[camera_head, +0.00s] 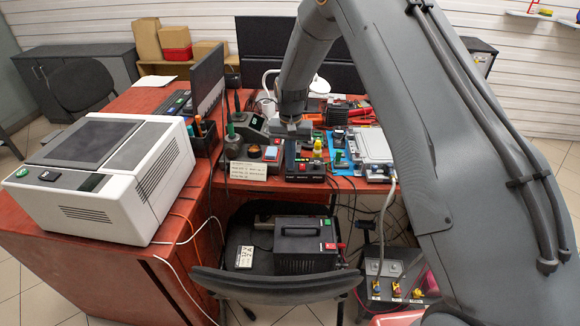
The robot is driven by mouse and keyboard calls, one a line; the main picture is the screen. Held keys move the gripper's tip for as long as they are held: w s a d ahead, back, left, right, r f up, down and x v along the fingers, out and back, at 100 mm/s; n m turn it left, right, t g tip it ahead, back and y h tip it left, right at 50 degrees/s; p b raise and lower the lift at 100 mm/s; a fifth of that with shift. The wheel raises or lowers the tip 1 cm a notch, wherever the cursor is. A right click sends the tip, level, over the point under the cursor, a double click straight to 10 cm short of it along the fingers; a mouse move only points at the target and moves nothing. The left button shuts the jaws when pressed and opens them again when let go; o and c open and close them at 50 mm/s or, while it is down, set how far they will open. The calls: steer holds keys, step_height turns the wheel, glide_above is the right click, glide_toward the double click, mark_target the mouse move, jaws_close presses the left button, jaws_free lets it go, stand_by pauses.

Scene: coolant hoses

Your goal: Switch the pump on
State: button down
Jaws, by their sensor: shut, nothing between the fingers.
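My gripper (290,160) points down over the front of the red workbench, its fingers closed with nothing visible between them. Just beside and below it is a dark control box (305,174) with small coloured buttons or knobs; I cannot tell whether the fingers touch it. No pump is clearly labelled in this view. A black box with a handle (306,246) sits on the chair and has a small red switch or mark on its front right. A grey unit (388,268) with several coloured fittings and a hose stands low at right. Switch positions are too small to read.
A large white machine (120,185) with a green button stands on the left bench (85,275). A paper sign (249,171) stands at the workbench's front edge. Tools and small devices crowd the benchtop. The chair (275,287) blocks the space before it, with loose cables around.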

steer(key=shift+f, duration=0.3)
step_height(320, 180, up, 7)
steer(key=p, duration=0.2)
steer(key=shift+p, duration=0.35)
stand_by(0.5)
stand_by(0.3)
steer(key=s+d+r+n+b, duration=0.1)
steer(key=s+d+r, duration=0.3)
steer(key=s, duration=0.2)
steer(key=s+d+r, duration=0.4)
steer(key=s, duration=0.2)
steer(key=s+d, duration=0.2)
steer(key=s, duration=0.8)
steer(key=s+d+r+n+t+b, duration=0.1)
steer(key=s+d, duration=0.2)
steer(key=s, duration=0.6)
steer(key=shift+s+d, duration=0.3)
steer(key=shift+s, duration=0.05)
